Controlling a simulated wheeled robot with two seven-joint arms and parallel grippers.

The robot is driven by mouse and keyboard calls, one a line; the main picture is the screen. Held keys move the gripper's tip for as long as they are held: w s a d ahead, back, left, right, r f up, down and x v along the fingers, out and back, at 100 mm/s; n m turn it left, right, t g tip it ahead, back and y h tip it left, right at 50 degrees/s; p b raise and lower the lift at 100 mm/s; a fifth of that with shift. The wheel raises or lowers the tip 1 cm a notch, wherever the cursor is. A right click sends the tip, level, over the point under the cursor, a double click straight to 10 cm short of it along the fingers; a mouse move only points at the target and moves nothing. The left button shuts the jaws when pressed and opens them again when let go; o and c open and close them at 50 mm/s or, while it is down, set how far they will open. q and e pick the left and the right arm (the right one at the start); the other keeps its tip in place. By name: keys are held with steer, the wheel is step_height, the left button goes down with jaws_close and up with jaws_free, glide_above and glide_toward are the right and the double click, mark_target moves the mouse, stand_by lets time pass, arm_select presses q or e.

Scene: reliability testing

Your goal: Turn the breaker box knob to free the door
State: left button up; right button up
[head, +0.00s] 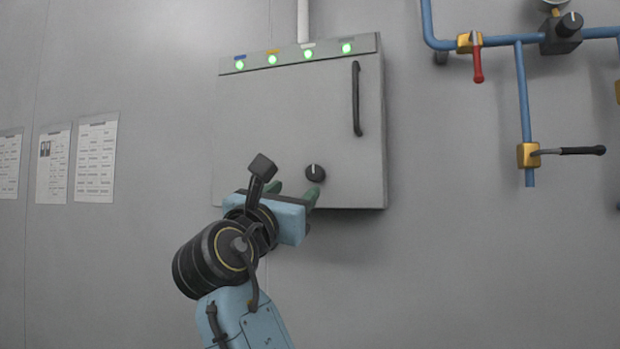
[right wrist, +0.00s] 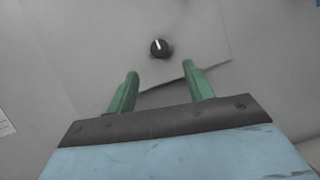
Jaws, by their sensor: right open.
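The breaker box (head: 290,120) is a grey wall cabinet with a flat door, which looks shut. Its small round black knob (head: 315,173) sits low on the door, with a white mark pointing about straight up. A black bar handle (head: 357,98) is at the door's upper right. My right gripper (head: 296,192) is open and empty in front of the box's lower edge, below and left of the knob. In the right wrist view the knob (right wrist: 161,48) lies beyond the two green fingers (right wrist: 160,85), between them sideways, untouched. My left gripper is out of view.
Several green lights (head: 308,54) line the box's top strip. Blue pipes (head: 524,90) with a red-handled valve (head: 477,62) and a black-handled valve (head: 570,151) are on the wall to the right. Paper sheets (head: 95,158) hang at left. The wall below the box is bare.

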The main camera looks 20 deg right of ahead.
mark_target(312, 174)
steer(key=x, duration=0.7)
steer(key=shift+w+d+r+p, duration=0.2)
steer(key=shift+w+d+p, duration=0.05)
steer(key=shift+p, duration=0.1)
steer(key=shift+w+d+r, duration=0.15)
steer(key=shift+w+d, duration=0.15)
steer(key=shift+w, duration=0.1)
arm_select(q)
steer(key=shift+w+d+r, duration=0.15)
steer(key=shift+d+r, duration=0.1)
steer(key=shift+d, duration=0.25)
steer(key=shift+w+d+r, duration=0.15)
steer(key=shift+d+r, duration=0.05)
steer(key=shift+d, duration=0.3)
arm_select(e)
steer(key=c, duration=1)
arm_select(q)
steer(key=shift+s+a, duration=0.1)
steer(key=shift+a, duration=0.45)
